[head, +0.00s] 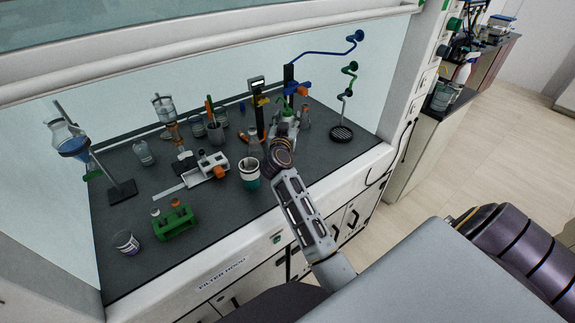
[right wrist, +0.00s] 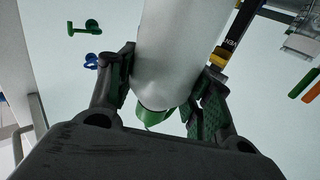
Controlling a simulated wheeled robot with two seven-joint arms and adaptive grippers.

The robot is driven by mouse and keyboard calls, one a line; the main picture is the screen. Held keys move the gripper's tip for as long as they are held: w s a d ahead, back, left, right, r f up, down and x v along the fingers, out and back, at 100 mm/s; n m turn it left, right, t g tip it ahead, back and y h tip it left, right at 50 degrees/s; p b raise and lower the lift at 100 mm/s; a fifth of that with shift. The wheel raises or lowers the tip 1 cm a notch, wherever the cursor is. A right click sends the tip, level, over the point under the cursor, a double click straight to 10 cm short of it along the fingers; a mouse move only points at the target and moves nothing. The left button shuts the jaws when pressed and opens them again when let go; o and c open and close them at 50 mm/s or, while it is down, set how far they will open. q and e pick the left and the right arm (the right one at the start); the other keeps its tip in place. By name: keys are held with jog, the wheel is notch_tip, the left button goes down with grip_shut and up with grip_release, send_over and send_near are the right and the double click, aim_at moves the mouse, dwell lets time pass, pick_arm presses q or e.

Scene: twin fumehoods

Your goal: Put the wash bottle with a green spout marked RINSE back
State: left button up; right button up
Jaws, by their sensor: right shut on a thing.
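The wash bottle is a white cylinder (right wrist: 185,45) in the right wrist view, with a green part (right wrist: 152,117) at its lower end in that picture. My right gripper (right wrist: 165,85) is shut on it, with one finger pad on each side. In the head view my right arm reaches into the hood, and the gripper is mostly hidden behind the wrist. A green top (head: 287,112) shows just beyond the wrist, apparently the bottle's. The RINSE marking cannot be read in either view. My left gripper is not in view.
The hood's dark worktop (head: 110,250) holds a green tube rack (head: 175,222), a white and teal cup (head: 249,175), a stand with a funnel (head: 122,192) and several bottles.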

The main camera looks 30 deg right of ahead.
jog(key=shift+f+b, duration=0.65)
jog(key=shift+f, duration=1.8)
jog(key=shift+f+b, duration=0.75)
jog(key=shift+f, duration=1.8)
jog(key=o, duration=0.7)
jog(key=shift+c, duration=0.2)
jog(key=shift+f, duration=0.1)
